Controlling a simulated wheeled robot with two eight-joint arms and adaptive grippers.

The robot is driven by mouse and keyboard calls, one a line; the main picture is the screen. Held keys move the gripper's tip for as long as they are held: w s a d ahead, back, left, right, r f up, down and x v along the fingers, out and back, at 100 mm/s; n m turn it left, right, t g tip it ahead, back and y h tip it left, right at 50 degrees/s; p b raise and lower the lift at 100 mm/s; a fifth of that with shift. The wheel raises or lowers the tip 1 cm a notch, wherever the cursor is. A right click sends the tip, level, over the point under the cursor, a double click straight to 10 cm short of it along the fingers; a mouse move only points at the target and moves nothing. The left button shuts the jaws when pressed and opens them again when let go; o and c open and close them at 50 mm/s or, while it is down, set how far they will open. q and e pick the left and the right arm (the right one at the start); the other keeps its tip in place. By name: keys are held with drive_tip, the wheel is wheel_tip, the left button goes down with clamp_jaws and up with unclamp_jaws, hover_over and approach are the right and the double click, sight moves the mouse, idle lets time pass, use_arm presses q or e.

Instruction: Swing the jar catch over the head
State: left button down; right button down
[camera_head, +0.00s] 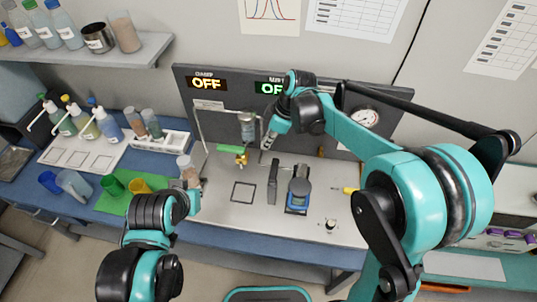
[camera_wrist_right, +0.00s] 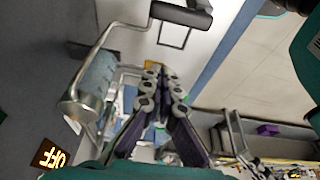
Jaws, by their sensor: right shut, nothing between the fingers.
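My right gripper (camera_head: 268,141) hangs above the bench unit, just right of the clear cylinder (camera_head: 247,126) on its bent metal rod stand (camera_head: 198,130). In the right wrist view the fingers (camera_wrist_right: 152,72) are together and empty, beside the rod and a grey cylinder (camera_wrist_right: 92,80). A blue-and-grey device (camera_head: 299,188) stands on the bench, with a dark upright bar (camera_head: 273,180) at its left. I cannot tell which part is the jar catch. A jar of brown grains (camera_head: 188,168) shows just above my left wrist; the left fingers are not clear, and I cannot tell whether they hold it.
A back panel has two lit signs, one (camera_head: 206,84) reading OFF, and a gauge (camera_head: 365,116). Bottles, a rack (camera_head: 172,143) and cups on a green mat (camera_head: 110,204) stand to the left. A square outline (camera_head: 243,192) on the bench is empty.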

sight(274, 171)
drive_tip(key=shift+s, duration=0.1)
wheel_tip(274, 171, down, 9)
drive_tip(key=b, duration=0.2)
drive_tip(key=shift+d+f, duration=0.2)
drive_tip(key=shift+d, duration=0.15)
